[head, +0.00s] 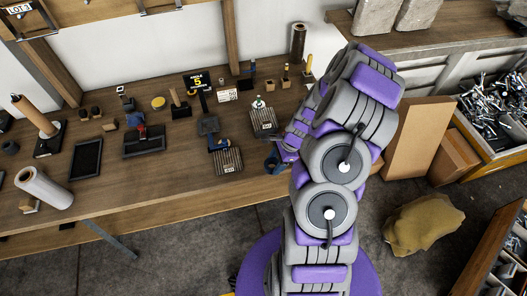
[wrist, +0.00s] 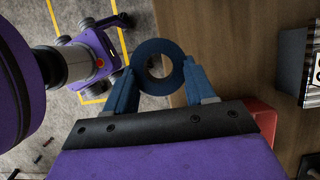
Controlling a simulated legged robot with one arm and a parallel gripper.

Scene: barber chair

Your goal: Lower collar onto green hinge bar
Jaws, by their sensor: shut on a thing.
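A dark blue ring-shaped collar (wrist: 172,49) sits between the blue fingers of my gripper (wrist: 160,78) in the wrist view. The fingers are shut on opposite sides of it, and its hole is clear. In the head view my gripper (head: 273,162) is at the table's front edge, right of the ribbed blocks, partly hidden by my arm. The collar cannot be made out there. I cannot clearly identify the green hinge bar. A small white-and-green piece (head: 258,103) stands on the rear ribbed block (head: 264,122), too small to tell what it is.
A front ribbed block (head: 227,161) and a dark chair-like piece (head: 208,126) stand left of my gripper on the wooden table (head: 185,190). A black tray (head: 86,159) and white roll (head: 44,188) are farther left. Cardboard boxes (head: 417,137) stand right of my arm.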

